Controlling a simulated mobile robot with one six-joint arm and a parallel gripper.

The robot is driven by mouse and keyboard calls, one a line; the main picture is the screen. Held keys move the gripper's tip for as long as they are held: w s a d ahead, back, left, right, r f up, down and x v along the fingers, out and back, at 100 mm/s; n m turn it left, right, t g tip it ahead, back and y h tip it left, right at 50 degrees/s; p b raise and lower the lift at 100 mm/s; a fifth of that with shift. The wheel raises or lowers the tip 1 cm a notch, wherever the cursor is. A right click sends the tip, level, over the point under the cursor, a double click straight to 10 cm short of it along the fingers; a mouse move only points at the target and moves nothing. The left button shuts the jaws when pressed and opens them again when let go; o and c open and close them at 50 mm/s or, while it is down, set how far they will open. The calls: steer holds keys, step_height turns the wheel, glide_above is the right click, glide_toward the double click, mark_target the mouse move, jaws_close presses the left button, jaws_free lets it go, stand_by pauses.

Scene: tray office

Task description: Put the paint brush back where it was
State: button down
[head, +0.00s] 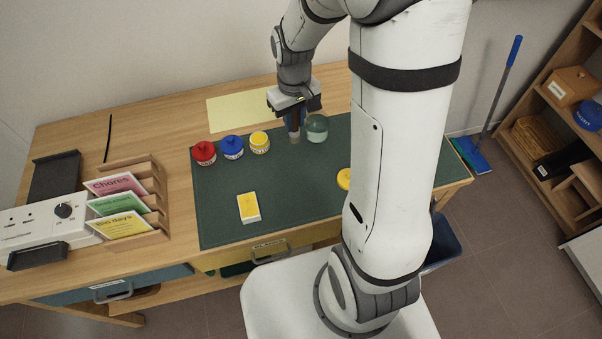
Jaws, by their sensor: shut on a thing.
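My gripper (295,119) points down over the back of the green mat (225,187) and is shut on the paint brush (294,136). Only the lower part of the brush shows below the jaws, hanging roughly upright; its upper part is hidden. A glass jar (317,132) stands just right of the brush. I cannot tell whether the brush tip touches the mat.
Red (204,153), blue (232,147) and yellow (260,142) paint pots stand left of the gripper. A yellow-and-white block (249,208) and a yellow round thing (344,179) are nearer the front. A card rack (150,190) stands left. Mid-mat is mostly clear.

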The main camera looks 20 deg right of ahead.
steer(key=shift+s, duration=0.5)
steer(key=shift+n, duration=0.3)
steer(key=f, duration=0.9)
steer(key=shift+s+f+b, duration=0.2)
steer(key=shift+f+b, duration=0.1)
steer(key=shift+b, duration=0.05)
steer(key=shift+f, duration=0.1)
steer(key=shift+f, duration=0.2)
steer(key=c, duration=1.3)
jaws_free()
steer(key=shift+r, duration=0.15)
steer(key=shift+o, duration=0.2)
